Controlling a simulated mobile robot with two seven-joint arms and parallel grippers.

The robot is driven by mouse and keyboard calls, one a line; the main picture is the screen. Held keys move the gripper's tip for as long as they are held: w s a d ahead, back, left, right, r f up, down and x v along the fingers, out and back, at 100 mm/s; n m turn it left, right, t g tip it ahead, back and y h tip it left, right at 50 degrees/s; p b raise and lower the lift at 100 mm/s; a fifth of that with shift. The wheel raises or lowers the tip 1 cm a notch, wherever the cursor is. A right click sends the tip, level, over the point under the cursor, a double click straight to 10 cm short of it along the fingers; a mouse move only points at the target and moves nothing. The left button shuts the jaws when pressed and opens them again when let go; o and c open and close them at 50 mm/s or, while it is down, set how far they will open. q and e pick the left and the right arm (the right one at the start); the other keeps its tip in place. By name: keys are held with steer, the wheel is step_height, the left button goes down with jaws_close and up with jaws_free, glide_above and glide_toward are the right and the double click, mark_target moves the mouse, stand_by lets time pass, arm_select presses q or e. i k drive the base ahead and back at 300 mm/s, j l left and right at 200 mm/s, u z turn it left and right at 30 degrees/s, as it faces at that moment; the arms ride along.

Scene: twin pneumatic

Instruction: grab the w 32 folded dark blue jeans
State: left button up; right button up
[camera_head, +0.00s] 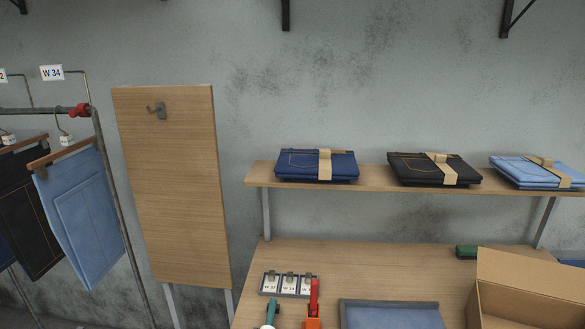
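A folded dark blue pair of jeans (297,164) lies on the left part of the wooden wall shelf (380,190), with a tan paper band around it. No waist size can be read on it. Neither of my grippers is in the head view.
Folded black jeans (415,170) and light blue jeans (520,172) lie further right on the shelf. Below, a table (400,262) holds a label tray (290,283), a red-orange tool (313,305), a grey-blue tray (392,303) and an open cardboard box (530,275). A hanging rack (118,190) stands left.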

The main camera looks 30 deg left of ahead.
mark_target(321, 166)
steer(key=k+j, duration=0.15)
steer(key=j, duration=0.2)
steer(key=k+j, duration=0.1)
steer(key=j, duration=0.2)
steer(key=k+j+u, duration=0.1)
steer(key=j, duration=0.25)
steer(key=k+j, duration=0.1)
steer(key=j, duration=0.45)
steer(key=k+j, duration=0.1)
steer(key=j, duration=0.4)
steer(key=k+u, duration=0.05)
